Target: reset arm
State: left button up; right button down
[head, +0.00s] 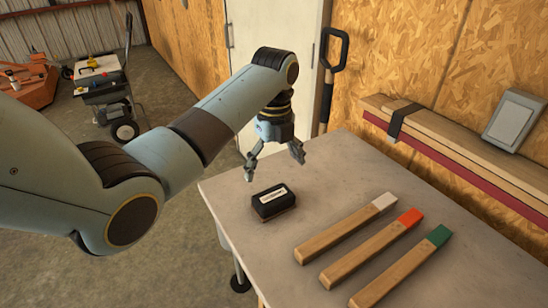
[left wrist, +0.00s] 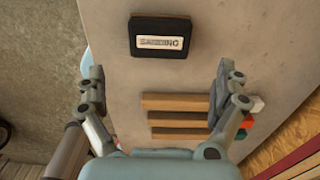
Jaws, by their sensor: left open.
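My left gripper (head: 274,155) is open and empty above the far left part of the grey table. Its two fingers stand wide apart in the left wrist view (left wrist: 155,90). A black block with a white label (head: 272,202) lies on the table below and in front of the gripper, apart from it. In the left wrist view the block (left wrist: 160,36) lies beyond the fingertips, its label facing up. My right gripper is not in view.
Three wooden sticks with a white tip (head: 345,229), a red tip (head: 371,249) and a green tip (head: 401,267) lie side by side on the table (head: 470,285). Strapped planks (head: 455,150) lean along the wall. A shovel (head: 331,80) stands behind the table.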

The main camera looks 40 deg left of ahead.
pick_arm(q)
jog(key=shift+r, duration=0.9)
